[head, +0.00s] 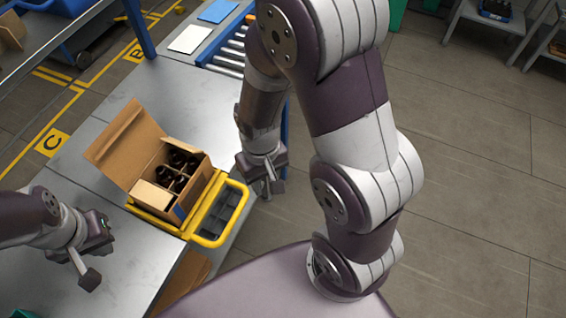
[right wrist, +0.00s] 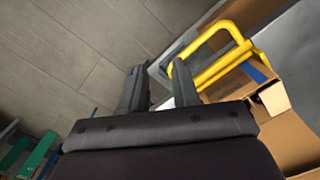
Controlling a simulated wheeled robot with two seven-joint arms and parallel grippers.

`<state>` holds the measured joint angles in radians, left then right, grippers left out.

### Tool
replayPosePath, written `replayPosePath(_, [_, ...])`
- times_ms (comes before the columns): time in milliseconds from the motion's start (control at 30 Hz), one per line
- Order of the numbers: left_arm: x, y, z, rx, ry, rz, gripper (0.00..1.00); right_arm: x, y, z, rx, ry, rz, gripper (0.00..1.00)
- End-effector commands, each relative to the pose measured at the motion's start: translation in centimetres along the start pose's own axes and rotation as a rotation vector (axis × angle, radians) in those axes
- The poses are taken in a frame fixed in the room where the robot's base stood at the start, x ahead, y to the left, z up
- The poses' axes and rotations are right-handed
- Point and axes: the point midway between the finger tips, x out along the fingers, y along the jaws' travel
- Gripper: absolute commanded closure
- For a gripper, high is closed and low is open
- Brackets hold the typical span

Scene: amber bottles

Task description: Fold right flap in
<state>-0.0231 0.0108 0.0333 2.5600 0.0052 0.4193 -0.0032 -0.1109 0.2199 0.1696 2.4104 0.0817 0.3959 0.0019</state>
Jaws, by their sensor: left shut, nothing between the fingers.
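An open cardboard box (head: 195,190) stands on the yellow-edged holder at the table's edge, with several dark bottles (head: 178,168) inside. Its large flap (head: 127,143) stands up and leans outward on the left. A small pale flap (head: 152,195) lies inward over the near end. I cannot clearly make out the right flap. My right gripper (head: 264,188) is right of the box, apart from it, pointing down, its fingers apart and empty. In the right wrist view the fingers (right wrist: 158,85) are near the yellow frame, with part of the box (right wrist: 287,130) at right. My left gripper (head: 84,272) is shut and empty, left of the box.
The yellow frame (head: 207,240) with a dark tray (head: 222,212) lies between the box and my right gripper. The metal table (head: 150,100) is clear behind the box. A roller conveyor (head: 232,50) and blue and white sheets are at the back.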

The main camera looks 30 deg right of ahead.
Motion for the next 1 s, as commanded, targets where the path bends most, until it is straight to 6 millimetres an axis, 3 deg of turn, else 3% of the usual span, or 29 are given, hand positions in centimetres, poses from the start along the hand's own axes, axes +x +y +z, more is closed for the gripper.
replayPosePath(200, [0.2, 0.0, 0.0, 0.0, 0.0, 0.0, 1.0, -0.9, 3.7, 2.0, 0.033, -0.005, 0.029, 0.69])
replayPosePath(400, [0.2, 0.0, 0.0, 0.0, 0.0, 0.0, 1.0, -1.2, 4.8, 2.2, 0.072, 0.004, 0.032, 0.69])
replayPosePath(867, [0.2, 0.0, 0.0, 0.0, 0.0, 0.0, 1.0, -1.2, 4.7, 2.1, 0.071, 0.005, 0.031, 0.69])
replayPosePath(1000, [0.4, 0.0, 0.1, 0.0, 0.0, 0.0, 1.0, -0.4, 2.0, 2.3, -0.048, -0.014, 0.036, 0.69])
